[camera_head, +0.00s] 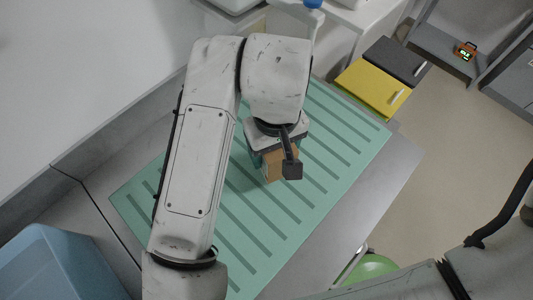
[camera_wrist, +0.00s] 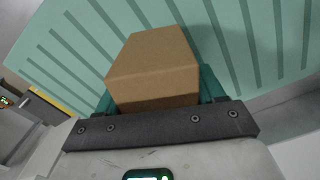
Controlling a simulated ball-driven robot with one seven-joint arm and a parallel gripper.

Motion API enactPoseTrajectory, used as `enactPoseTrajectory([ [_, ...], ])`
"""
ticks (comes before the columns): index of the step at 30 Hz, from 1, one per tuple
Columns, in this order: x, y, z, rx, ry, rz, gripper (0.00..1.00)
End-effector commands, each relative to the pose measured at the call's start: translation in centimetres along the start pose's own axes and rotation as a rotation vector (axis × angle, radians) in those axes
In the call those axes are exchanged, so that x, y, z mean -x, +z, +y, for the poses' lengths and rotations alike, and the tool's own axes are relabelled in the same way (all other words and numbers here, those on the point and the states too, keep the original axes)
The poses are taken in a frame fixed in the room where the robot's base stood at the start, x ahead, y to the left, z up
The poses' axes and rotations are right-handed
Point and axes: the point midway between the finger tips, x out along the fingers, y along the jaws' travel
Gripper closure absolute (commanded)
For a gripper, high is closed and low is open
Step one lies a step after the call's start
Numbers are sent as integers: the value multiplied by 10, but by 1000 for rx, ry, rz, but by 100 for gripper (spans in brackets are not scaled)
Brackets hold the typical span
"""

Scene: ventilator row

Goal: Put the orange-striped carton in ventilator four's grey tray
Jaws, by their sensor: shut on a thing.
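My gripper (camera_head: 270,152) is over the green ribbed mat (camera_head: 345,135) and is shut on a brown carton (camera_head: 273,168). In the wrist view, the carton (camera_wrist: 155,62) sits between the two teal fingers of the gripper (camera_wrist: 155,92). Its visible faces are plain brown cardboard, and I cannot make out an orange stripe. I cannot tell whether its underside touches the mat. My arm hides part of the mat. I cannot make out ventilator four or its grey tray in either view.
A blue bin (camera_head: 55,265) stands at the lower left. A yellow-topped unit (camera_head: 372,88) and a dark grey one (camera_head: 395,60) stand beyond the mat. A small device with a lit display (camera_head: 465,52) sits on a grey shelf. Open floor (camera_head: 455,140) lies at right.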

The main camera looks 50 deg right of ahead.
Motion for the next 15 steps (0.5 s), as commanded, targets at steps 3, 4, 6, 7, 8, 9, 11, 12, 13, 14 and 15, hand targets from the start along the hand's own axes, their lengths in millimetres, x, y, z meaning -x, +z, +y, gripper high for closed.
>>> enactPoseTrajectory([
  [3, 31, 12, 22, -12, -1, 6, 71],
  [4, 40, 15, 26, -14, -4, 5, 71],
  [6, 50, 24, 40, -14, -4, 3, 71],
  [7, 53, 28, 47, -15, -3, 2, 71],
  [8, 56, 32, 53, -15, -3, 2, 71],
  [9, 60, 37, 61, -15, -3, 3, 71],
  [11, 65, 44, 71, -14, -3, 2, 71],
  [12, 68, 47, 78, -13, -2, 2, 71],
  [13, 70, 50, 82, -12, -1, 1, 71],
  [14, 73, 52, 86, -12, -1, 1, 71],
  [15, 75, 56, 91, -11, -2, 2, 71],
])
